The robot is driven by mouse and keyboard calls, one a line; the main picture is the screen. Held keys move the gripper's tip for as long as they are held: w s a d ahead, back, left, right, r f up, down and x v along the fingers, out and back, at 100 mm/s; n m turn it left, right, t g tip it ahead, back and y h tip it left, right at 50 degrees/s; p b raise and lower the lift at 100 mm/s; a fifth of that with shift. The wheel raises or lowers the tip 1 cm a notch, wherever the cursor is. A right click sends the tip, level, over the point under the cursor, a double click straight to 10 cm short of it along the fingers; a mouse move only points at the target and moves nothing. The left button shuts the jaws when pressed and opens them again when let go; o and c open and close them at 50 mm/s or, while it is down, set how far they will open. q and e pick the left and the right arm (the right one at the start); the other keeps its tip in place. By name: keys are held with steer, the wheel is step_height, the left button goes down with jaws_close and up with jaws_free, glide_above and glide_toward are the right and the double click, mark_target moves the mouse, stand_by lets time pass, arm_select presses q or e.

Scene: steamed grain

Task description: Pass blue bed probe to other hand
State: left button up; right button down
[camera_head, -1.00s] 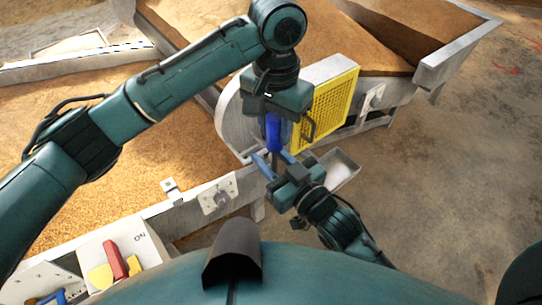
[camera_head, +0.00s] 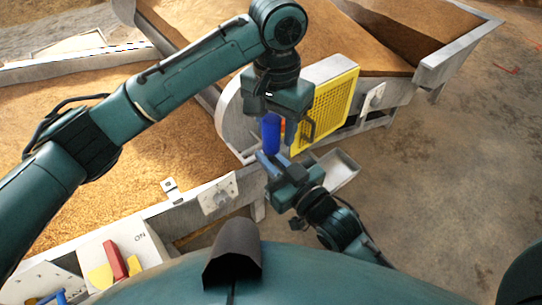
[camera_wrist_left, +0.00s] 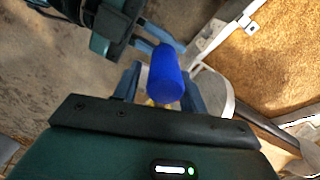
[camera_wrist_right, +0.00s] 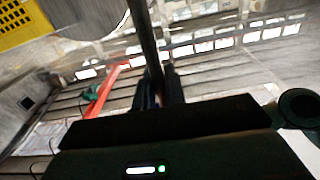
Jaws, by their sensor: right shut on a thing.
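The blue bed probe has a thick blue handle (camera_head: 271,133) and a thin dark shaft (camera_wrist_right: 150,50). My right gripper (camera_head: 273,160) is shut on the shaft, which stands between its fingers in the right wrist view. My left gripper (camera_head: 278,120) is above, pointing down at the handle. In the left wrist view, the handle (camera_wrist_left: 167,77) is between the open left fingers (camera_wrist_left: 160,88), with a gap on its left side. Whether the handle touches the finger on its right I cannot tell. The probe's lower end is hidden in the head view.
A grey fan housing with a yellow grille (camera_head: 325,110) stands close behind both grippers. Grain beds (camera_head: 130,150) with metal rims lie left and behind. A small metal tray (camera_head: 342,168) is just right of my right gripper. Concrete floor (camera_head: 430,180) on the right is clear.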

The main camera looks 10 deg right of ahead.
arm_select(q)
steer(key=shift+o, duration=1.2)
step_height(320, 180, up, 12)
steer(key=shift+f, duration=0.15)
steer(key=w+a+f+n+t+h, duration=0.3)
steer(key=w+f+h, duration=0.1)
steer(key=f, duration=0.7)
steer(key=w+a+f+n+t+h, duration=0.25)
steer(key=f+h, duration=0.25)
steer(key=f, duration=0.5)
steer(key=s+a+f+t+y, duration=0.2)
steer(key=s+a+f+y, duration=0.1)
steer(key=s+a+f, duration=0.4)
steer(key=s+a+f+t+y, duration=0.2)
steer(key=s+a+f, duration=0.5)
steer(key=s, duration=0.6)
steer(key=shift+f+t+y, duration=0.4)
steer(key=shift+f+t, duration=0.25)
steer(key=shift+f, duration=0.25)
steer(key=shift+m, duration=0.25)
